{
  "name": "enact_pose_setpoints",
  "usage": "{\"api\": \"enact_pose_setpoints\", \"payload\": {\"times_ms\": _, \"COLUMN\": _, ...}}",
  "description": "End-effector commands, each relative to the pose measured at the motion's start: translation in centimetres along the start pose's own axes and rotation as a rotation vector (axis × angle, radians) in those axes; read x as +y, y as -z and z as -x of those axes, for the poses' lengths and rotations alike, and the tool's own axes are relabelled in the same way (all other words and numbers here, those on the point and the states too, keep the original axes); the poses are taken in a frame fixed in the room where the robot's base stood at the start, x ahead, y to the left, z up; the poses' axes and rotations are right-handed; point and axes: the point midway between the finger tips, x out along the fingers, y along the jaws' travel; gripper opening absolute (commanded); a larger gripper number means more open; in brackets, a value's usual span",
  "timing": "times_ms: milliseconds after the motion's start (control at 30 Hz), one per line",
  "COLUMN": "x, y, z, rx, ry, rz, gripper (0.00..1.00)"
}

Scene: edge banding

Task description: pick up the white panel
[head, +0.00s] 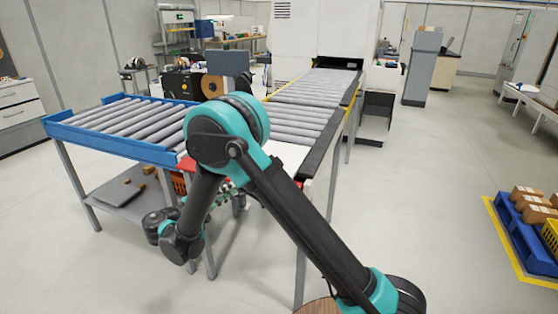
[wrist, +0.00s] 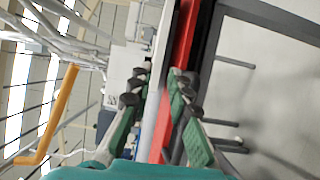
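The white panel (head: 289,157) lies flat at the near end of the roller conveyor in the head view, partly hidden behind my arm. In the wrist view, which is turned on its side, a thin white strip (wrist: 161,60) that looks like its edge runs between my fingers. My gripper (wrist: 157,82) is open, with one finger on each side of this strip. The right-hand finger overlaps a red strip (wrist: 185,45) beside the white edge. I cannot tell whether either finger touches the panel. In the head view my gripper is mostly hidden by my arm.
A blue-framed roller table (head: 110,142) stands to the left, with a lower shelf (head: 122,192). The roller conveyor (head: 308,92) runs back to a white machine (head: 322,35). A blue pallet (head: 522,232) with boxes sits at the right. The floor between is clear.

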Motion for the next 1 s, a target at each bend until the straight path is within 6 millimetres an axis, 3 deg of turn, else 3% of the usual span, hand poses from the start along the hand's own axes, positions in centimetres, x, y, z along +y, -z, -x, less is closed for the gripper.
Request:
{"api": "enact_pose_setpoints", "payload": {"times_ms": 500, "x": 0.0, "y": -0.1, "z": -9.9, "rx": -0.004, "ry": 0.002, "rz": 0.001, "gripper": 0.18}}
{"api": "enact_pose_setpoints", "payload": {"times_ms": 833, "x": -0.1, "y": 0.0, "z": -11.8, "rx": -0.003, "ry": 0.003, "rz": 0.001, "gripper": 0.18}}
{"api": "enact_pose_setpoints", "payload": {"times_ms": 1000, "x": -0.1, "y": 0.2, "z": -14.1, "rx": -0.004, "ry": 0.003, "rz": 0.001, "gripper": 0.18}}
